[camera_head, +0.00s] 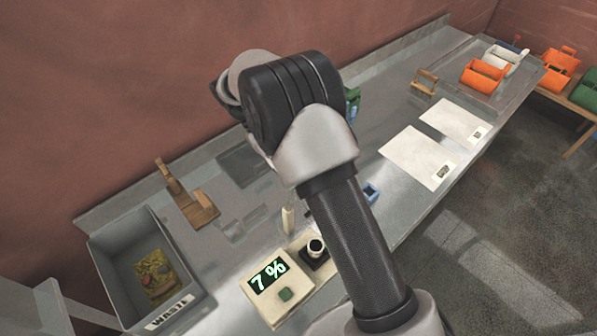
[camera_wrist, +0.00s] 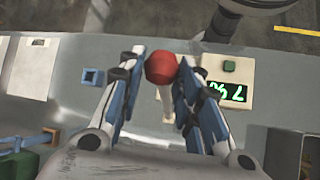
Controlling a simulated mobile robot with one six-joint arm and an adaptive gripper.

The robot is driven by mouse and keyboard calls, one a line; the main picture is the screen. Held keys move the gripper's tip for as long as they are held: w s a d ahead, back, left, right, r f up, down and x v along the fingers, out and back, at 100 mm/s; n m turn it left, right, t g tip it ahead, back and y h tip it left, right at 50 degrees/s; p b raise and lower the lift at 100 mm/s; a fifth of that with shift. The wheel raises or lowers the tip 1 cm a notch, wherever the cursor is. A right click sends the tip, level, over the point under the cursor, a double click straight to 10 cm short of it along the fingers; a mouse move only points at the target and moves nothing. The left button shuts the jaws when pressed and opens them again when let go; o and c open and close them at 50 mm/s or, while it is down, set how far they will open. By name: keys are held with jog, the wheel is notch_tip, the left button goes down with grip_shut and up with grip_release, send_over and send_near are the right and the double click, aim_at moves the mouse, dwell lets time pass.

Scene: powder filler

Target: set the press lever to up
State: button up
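The press lever shows in the wrist view as a red ball knob (camera_wrist: 161,68) with a pale shaft (camera_wrist: 166,104) below it in the picture. My gripper (camera_wrist: 161,62) has its two blue-and-black fingers on either side of the knob, with little or no gap showing. Whether the fingers press on it is not clear. The filler (camera_wrist: 240,70) stands beside it, with a green button and a lit display. In the head view the filler (camera_head: 288,310) reads 7 %. My arm hides the gripper and the red knob there.
A grey waste bin (camera_head: 102,262) and a wooden stand (camera_head: 190,205) are on the left of the bench. A small blue square holder (camera_head: 371,192) is right of the filler. White sheets (camera_head: 412,158) and an orange rack (camera_head: 484,76) lie farther right.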

jog(key=shift+o, duration=1.4)
jog(key=shift+w+a+f, duration=0.15)
jog(key=shift+a+f, duration=0.1)
jog(key=shift+a, duration=0.05)
jog(key=shift+o, duration=0.8)
jog(key=shift+r, duration=0.1)
jog(key=shift+d, duration=0.1)
jog(key=v, duration=0.7)
jog(key=shift+r, duration=0.2)
